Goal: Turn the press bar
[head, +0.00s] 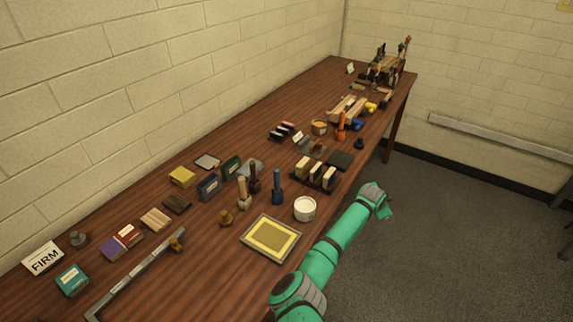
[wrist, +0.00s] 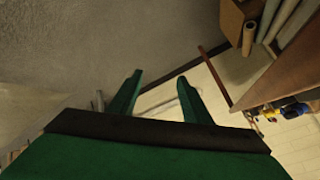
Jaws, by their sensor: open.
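I cannot single out the press bar with certainty in either view. A pale wooden piece with bars (head: 348,109) lies on the far half of the table and may be a press. A wooden rack-like piece with tools (head: 385,70) stands at the table's far end. My gripper (head: 384,207) is off the table's right edge, over the floor, apart from both. In the wrist view my gripper (wrist: 158,90) shows two green fingers spread apart with nothing between them.
The long brown table (head: 225,150) runs along a brick wall and is crowded with blocks, stamps and small boxes. A framed yellow tray (head: 271,238) and a white pot (head: 305,208) stand near its right edge. The grey floor (head: 450,200) right of the table is mostly clear.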

